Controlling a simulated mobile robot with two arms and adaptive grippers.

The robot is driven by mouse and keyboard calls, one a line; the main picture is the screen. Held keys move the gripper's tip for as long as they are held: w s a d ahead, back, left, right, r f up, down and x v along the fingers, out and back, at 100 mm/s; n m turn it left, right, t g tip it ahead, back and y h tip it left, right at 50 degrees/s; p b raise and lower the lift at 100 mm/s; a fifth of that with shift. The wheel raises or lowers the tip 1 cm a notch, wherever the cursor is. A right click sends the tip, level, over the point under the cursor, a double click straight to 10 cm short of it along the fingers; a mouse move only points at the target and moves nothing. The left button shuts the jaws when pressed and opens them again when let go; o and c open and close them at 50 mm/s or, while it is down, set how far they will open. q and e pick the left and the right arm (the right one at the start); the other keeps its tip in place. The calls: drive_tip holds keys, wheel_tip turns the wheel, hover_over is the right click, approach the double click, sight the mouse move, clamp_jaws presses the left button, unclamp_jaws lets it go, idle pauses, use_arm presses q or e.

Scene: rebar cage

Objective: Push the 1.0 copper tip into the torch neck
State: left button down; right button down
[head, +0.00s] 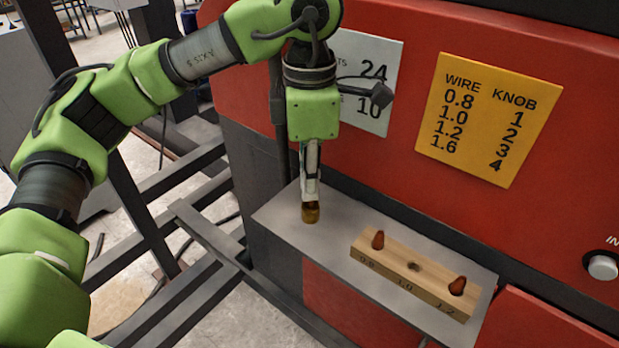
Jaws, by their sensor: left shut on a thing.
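My left gripper (310,192) points straight down over the left part of the grey shelf (281,221). Its fingers are closed, and the 1.0 copper tip between them is mostly hidden. A short brass-coloured round piece, which looks like the torch neck (310,214), shows right below the fingertips. I cannot tell how far the tip sits in it. The wooden block (389,262) lies to the right on the shelf; its middle hole, marked 1.0, is empty. Copper tips stand in its 0.8 hole (378,240) and 1.2 hole (457,285). My right gripper is not in view.
The red machine front (400,165) rises close behind the shelf. It carries a yellow wire-and-knob chart (489,118) and a white chart (371,85) partly behind my arm. Dark metal frame bars (205,235) stand left of the shelf. Bare shelf lies between gripper and block.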

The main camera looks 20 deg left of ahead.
use_arm(q)
drive_tip(key=shift+f+b, duration=1.1)
drive_tip(key=shift+f, duration=0.1)
drive_tip(key=c, duration=2)
unclamp_jaws()
drive_tip(key=shift+c, duration=0.2)
drive_tip(key=shift+r, duration=0.25)
wheel_tip(320, 180, up, 12)
drive_tip(key=shift+f, duration=0.2)
